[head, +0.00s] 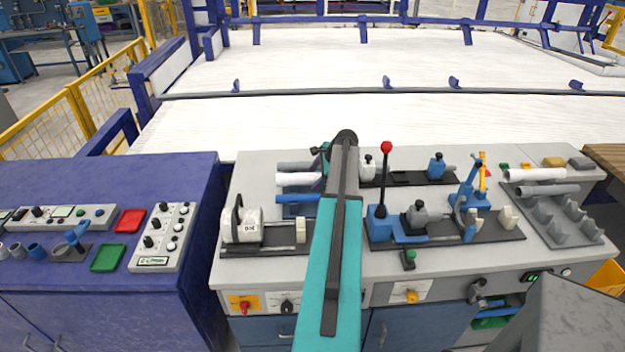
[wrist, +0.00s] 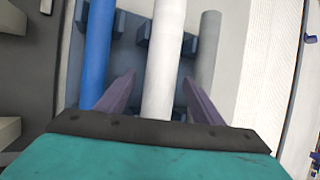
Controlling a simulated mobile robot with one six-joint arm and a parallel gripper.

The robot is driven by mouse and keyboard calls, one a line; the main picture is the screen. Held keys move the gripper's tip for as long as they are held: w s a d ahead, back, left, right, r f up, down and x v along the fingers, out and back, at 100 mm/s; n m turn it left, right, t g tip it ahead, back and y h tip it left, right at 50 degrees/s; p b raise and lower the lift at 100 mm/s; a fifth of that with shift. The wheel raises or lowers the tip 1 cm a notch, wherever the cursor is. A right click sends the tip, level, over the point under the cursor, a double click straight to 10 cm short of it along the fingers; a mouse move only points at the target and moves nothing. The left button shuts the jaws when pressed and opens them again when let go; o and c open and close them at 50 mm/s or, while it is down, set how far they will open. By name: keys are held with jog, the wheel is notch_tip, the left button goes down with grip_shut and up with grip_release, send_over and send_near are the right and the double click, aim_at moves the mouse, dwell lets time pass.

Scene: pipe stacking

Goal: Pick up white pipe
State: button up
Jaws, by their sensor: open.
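A white pipe (wrist: 163,65) runs between the two purple fingers of my gripper (wrist: 159,78) in the wrist view. The fingers are open, one on each side of it; I cannot tell how far they reach down around it. In the head view, the white pipe (head: 297,179) lies left of my teal arm, which hides its right part and most of the gripper. Another white pipe (head: 537,174) lies on the rack at the right.
A blue pipe (wrist: 97,50) lies left of the white one and a grey pipe (wrist: 207,55) right of it, both close to the fingers. A tall red-knobbed lever (head: 386,185) stands right of my arm. A grey rack (head: 557,232) is at the far right.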

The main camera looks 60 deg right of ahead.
aim_at(315, 175)
dwell(0.3)
jog(key=c, duration=1.2)
jog(key=shift+r, duration=0.1)
jog(key=shift+r+b, duration=1.6)
jog(key=shift+r, duration=3.3)
